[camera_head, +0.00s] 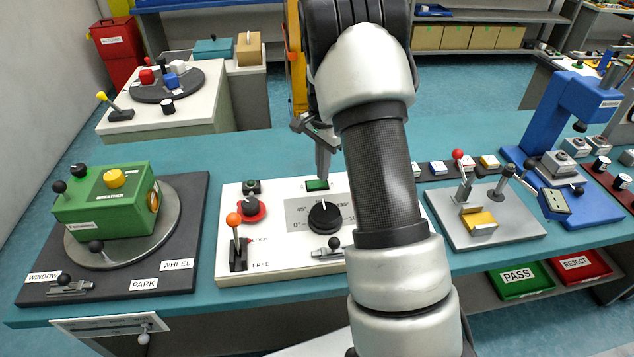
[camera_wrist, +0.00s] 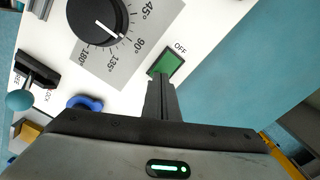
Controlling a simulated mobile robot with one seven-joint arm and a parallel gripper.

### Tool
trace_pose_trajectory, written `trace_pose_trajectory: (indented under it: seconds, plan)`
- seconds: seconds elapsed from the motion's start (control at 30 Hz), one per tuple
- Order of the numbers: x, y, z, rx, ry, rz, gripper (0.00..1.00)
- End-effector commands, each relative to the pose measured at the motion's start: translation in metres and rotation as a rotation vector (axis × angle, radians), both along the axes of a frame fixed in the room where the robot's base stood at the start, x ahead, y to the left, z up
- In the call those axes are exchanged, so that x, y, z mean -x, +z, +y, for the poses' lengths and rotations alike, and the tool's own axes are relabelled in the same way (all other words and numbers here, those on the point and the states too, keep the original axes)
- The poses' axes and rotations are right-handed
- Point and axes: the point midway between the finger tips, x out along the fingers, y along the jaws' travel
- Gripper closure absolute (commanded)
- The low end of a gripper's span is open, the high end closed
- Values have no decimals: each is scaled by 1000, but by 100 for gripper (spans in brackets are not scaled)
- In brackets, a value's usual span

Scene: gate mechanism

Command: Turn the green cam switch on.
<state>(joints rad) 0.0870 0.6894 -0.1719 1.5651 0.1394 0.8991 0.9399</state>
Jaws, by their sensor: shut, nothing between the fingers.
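The green switch (camera_head: 317,185) is a small rectangle in a dark frame at the back edge of the white panel (camera_head: 285,266), just behind the black dial. In the wrist view the green switch (camera_wrist: 171,64) sits near the middle, with the word OFF beside it. My gripper (camera_head: 322,172) points down with its fingers shut and empty, at the switch's far side. In the wrist view my gripper (camera_wrist: 160,82) overlaps the near edge of the switch. I cannot tell whether the fingertips touch it. The switch's lower corner is partly hidden there.
The black dial (camera_head: 325,216) with angle marks stands close to the switch. An orange-tipped lever (camera_head: 234,221) and a black knob in a red ring (camera_head: 250,206) are left of it. A green box (camera_head: 105,205) stands further left. My arm hides the panel's right part.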

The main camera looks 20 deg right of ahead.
Motion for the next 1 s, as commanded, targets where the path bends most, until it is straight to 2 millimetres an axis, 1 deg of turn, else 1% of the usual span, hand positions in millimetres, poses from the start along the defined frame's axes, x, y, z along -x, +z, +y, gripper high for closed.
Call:
trace_pose_trajectory:
  seconds: [0.37, 1.0]
  plan:
    - [0, -1, 0, 0, 0, 0, 100]
    - [0, -11, 0, 0, 0, 0, 100]
